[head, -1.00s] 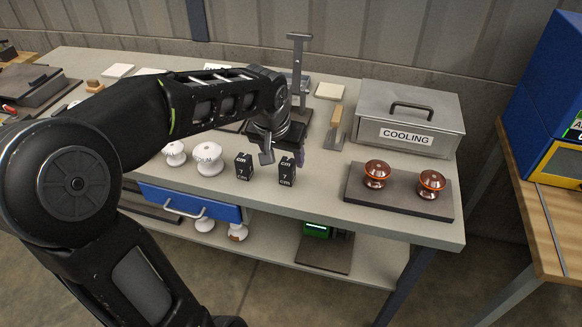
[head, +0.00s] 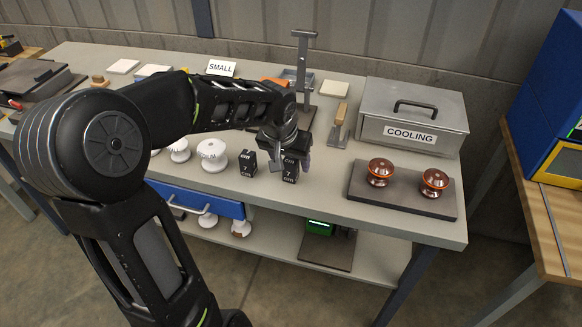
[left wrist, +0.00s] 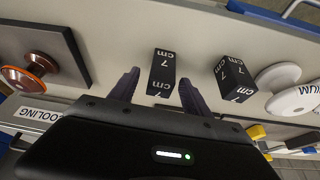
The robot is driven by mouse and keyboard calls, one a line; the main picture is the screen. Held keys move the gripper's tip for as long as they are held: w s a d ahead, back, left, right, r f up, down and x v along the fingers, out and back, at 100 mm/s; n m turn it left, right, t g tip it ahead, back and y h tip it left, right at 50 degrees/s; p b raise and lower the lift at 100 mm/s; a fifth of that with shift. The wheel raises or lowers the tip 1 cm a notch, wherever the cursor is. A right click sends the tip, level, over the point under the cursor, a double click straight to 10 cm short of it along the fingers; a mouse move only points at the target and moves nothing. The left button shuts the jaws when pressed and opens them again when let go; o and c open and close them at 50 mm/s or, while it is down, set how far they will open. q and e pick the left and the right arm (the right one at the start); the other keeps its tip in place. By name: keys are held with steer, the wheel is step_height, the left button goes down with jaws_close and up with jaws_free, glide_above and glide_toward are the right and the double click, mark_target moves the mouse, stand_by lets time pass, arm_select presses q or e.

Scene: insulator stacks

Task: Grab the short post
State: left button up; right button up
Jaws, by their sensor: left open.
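Two black posts marked "7 cm" in white stand upright near the front of the bench. One post (head: 290,172) is under my left gripper (head: 285,155) in the head view, its top partly covered by the gripper. In the left wrist view this post (left wrist: 161,70) shows between the two fingertips of my open left gripper (left wrist: 158,76), with a gap on each side. The other post (head: 247,163) stands just to the left in the head view and right of the fingers in the left wrist view (left wrist: 236,78). I cannot tell which is shorter. My right gripper is not in view.
White insulators (head: 212,155) stand left of the posts. A dark plate (head: 400,201) with two copper insulators (head: 380,172) is to the right. A grey box labelled COOLING (head: 412,115) and a metal stand (head: 304,75) are behind. The bench's front edge is close.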

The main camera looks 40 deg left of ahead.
arm_select(q)
steer(key=x, duration=0.2)
steer(key=shift+w+f, duration=0.2)
steer(key=shift+f, duration=0.15)
jaws_close()
stand_by(0.7)
